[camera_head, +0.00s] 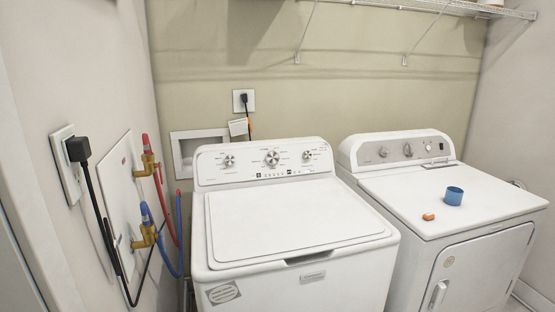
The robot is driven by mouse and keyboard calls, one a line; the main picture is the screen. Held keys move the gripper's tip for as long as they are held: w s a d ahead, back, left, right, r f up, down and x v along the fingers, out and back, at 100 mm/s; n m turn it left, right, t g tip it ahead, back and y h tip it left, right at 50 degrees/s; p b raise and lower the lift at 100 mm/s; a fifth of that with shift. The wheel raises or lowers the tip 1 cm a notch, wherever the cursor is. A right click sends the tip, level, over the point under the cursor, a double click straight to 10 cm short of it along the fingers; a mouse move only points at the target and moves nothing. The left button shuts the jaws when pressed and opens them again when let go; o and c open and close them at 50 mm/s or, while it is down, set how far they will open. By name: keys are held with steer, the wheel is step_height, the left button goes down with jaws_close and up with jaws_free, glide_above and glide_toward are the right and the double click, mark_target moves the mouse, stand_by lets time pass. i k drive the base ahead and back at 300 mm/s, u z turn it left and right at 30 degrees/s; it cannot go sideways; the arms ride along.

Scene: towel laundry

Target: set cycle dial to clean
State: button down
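A white top-load washer (290,222) stands in the middle with its lid shut. Its raised control panel (240,172) at the back carries a large round silver knob (272,158) in the centre. My gripper is not in view.
Red (160,190) and blue hoses (181,240) hang at the left wall. A wire shelf (440,7) is above. The washer lid is clear.

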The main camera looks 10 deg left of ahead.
mark_target(272, 158)
steer(key=z, duration=0.55)
steer(key=i, duration=0.9)
steer(key=z, duration=1.6)
steer(key=k, duration=0.1)
steer(key=u, duration=3.2)
